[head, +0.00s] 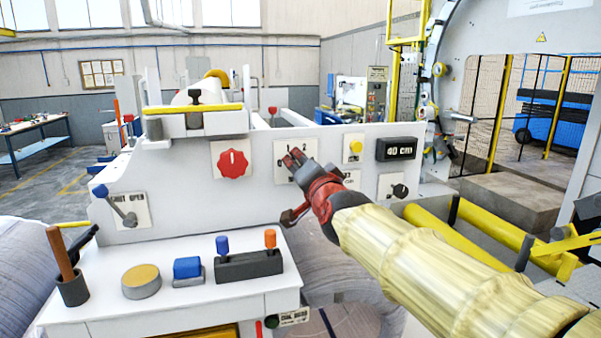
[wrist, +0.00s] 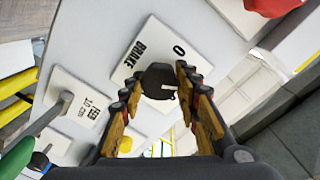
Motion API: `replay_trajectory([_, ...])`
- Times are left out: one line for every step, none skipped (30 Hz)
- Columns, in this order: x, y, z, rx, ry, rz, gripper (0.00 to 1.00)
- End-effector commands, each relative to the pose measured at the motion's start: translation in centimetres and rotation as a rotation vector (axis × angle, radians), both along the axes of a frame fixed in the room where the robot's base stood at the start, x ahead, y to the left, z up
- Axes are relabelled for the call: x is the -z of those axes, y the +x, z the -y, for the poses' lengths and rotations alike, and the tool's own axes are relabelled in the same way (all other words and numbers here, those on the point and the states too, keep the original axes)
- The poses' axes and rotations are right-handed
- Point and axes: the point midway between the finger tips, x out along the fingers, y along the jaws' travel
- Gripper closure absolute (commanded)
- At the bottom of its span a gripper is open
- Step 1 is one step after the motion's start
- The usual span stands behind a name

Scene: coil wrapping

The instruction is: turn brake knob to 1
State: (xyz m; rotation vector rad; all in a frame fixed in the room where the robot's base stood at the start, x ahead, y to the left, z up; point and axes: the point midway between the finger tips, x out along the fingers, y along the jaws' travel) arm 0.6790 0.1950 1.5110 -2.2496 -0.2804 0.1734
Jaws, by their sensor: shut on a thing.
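The brake knob (wrist: 158,76) is black with a small white mark on its lower right side. It sits on a white plate (wrist: 143,42) printed BRAKE and 0 in the wrist view. In the head view this plate (head: 281,147) shows 1 and 2 along its top, and the knob is hidden behind my gripper (head: 295,160). In the wrist view my gripper (wrist: 158,86) has a finger on each side of the knob and is shut on it. I cannot tell exactly which number the mark points to.
A red knob (head: 233,164) is left of the brake plate. A yellow button (head: 355,147), a 40 cm display (head: 401,149) and a black knob (head: 399,191) are right. A blue-ended lever (head: 113,203) is far left. Below is a white shelf (head: 120,312) with buttons and two small levers.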

Motion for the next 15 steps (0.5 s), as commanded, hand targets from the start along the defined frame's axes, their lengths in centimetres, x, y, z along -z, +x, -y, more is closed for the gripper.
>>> replay_trajectory([0.04,0.02,0.01,0.0,0.005,-0.001,0.93])
replay_trajectory([0.03,0.02,0.01,0.0,0.007,-0.002,0.93])
replay_trajectory([0.02,0.02,0.01,0.0,0.008,-0.002,0.93])
replay_trajectory([0.01,0.02,0.0,0.0,0.009,-0.002,0.93])
replay_trajectory([-0.01,0.01,0.0,0.0,0.01,-0.003,0.93])
replay_trajectory([-0.01,0.01,0.0,0.0,0.01,-0.003,0.93])
replay_trajectory([-0.02,0.01,0.01,0.0,0.01,-0.003,0.93])
replay_trajectory([-0.02,0.01,0.01,0.0,0.01,-0.003,0.93])
replay_trajectory([-0.02,0.01,0.01,0.0,0.009,-0.002,0.93])
replay_trajectory([-0.02,0.01,0.01,0.0,0.009,-0.002,0.93])
replay_trajectory([-0.02,0.01,0.01,0.0,0.009,-0.002,0.93])
replay_trajectory([-0.03,0.01,0.0,0.0,0.009,-0.002,0.93])
replay_trajectory([-0.03,0.01,0.0,0.0,0.009,-0.002,0.93])
replay_trajectory([-0.03,0.01,0.0,0.0,0.009,-0.002,0.67])
replay_trajectory([-0.02,0.01,0.01,0.0,0.009,-0.002,0.65])
